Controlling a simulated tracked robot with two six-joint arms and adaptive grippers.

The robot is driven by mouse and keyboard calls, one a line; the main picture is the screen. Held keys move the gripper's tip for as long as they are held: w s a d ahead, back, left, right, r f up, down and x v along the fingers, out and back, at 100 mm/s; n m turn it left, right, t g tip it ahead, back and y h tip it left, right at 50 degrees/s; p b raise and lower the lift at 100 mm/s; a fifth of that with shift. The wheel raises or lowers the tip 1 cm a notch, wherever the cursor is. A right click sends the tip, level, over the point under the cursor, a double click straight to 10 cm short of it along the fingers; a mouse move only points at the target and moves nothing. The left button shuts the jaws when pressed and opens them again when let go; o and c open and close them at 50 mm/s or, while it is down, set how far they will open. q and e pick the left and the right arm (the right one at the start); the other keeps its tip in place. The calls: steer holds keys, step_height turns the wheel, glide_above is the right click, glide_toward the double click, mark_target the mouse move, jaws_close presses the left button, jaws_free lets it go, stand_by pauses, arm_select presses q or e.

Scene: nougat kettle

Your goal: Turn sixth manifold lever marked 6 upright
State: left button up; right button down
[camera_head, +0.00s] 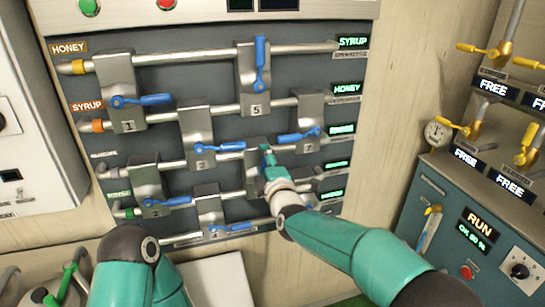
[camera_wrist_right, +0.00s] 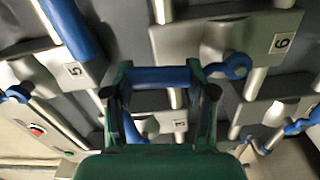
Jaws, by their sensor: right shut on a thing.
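The lever marked 6 belongs to a grey block on the manifold panel. In the wrist view its blue handle (camera_wrist_right: 160,77) lies between the two fingers, and its round pivot (camera_wrist_right: 235,66) is at the right, beside the label 6 (camera_wrist_right: 282,43). My right gripper (camera_head: 268,160) is shut on this handle; it also shows in the wrist view (camera_wrist_right: 160,88). The handle runs crosswise to the nearby pipe, roughly upright; its exact angle is hard to tell. In the head view my gripper hides most of the lever. My left gripper is out of view.
Neighbouring levers sit close: upright lever 5 (camera_head: 260,62) above, lever 3 (camera_head: 218,148) at left, another blue lever (camera_head: 300,137) at right. Lever 1 (camera_head: 142,100) and lever 2 (camera_head: 165,203) are further left. A teal cabinet (camera_head: 440,215) stands at right.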

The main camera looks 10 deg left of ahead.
steer(key=shift+s+a+f+n, duration=0.2)
steer(key=shift+s+a+n, duration=0.15)
steer(key=shift+a+n, duration=0.3)
steer(key=shift+p, duration=0.3)
steer(key=shift+f, duration=0.2)
steer(key=c, duration=0.8)
jaws_free()
steer(key=shift+s, duration=0.1)
steer(key=o, duration=0.4)
steer(key=shift+r, duration=0.15)
steer(key=shift+o, duration=0.2)
steer(key=shift+d, duration=0.1)
steer(key=shift+r, duration=0.1)
steer(key=shift+d, duration=0.1)
